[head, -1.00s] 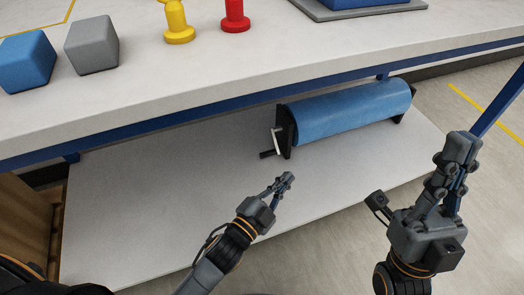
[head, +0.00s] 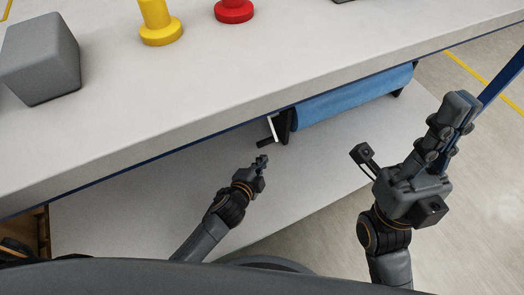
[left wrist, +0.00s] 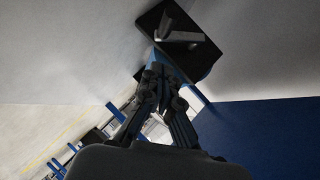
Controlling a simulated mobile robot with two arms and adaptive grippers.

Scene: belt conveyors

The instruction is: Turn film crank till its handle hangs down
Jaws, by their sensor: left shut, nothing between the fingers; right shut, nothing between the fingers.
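The blue film roll (head: 350,97) lies under the table on the lower shelf, partly hidden by the tabletop. Its black end bracket (head: 286,126) carries the crank, with a pale crank arm (head: 272,128) and a dark handle (head: 265,143) sticking out to the left at the arm's lower end in the head view. My left gripper (head: 262,159) is shut and empty, just below the handle in the picture and apart from it. In the left wrist view its fingers (left wrist: 157,76) point toward the bracket (left wrist: 200,55) and crank arm (left wrist: 180,37). My right gripper (head: 456,108) is shut and empty, right of the roll.
The tabletop (head: 200,95) overhangs the shelf and crank. A grey block (head: 40,60), a yellow piece (head: 160,30) and a red piece (head: 234,10) stand on it. The lower shelf (head: 130,205) is bare left of the crank. A blue table leg (head: 500,80) stands near my right gripper.

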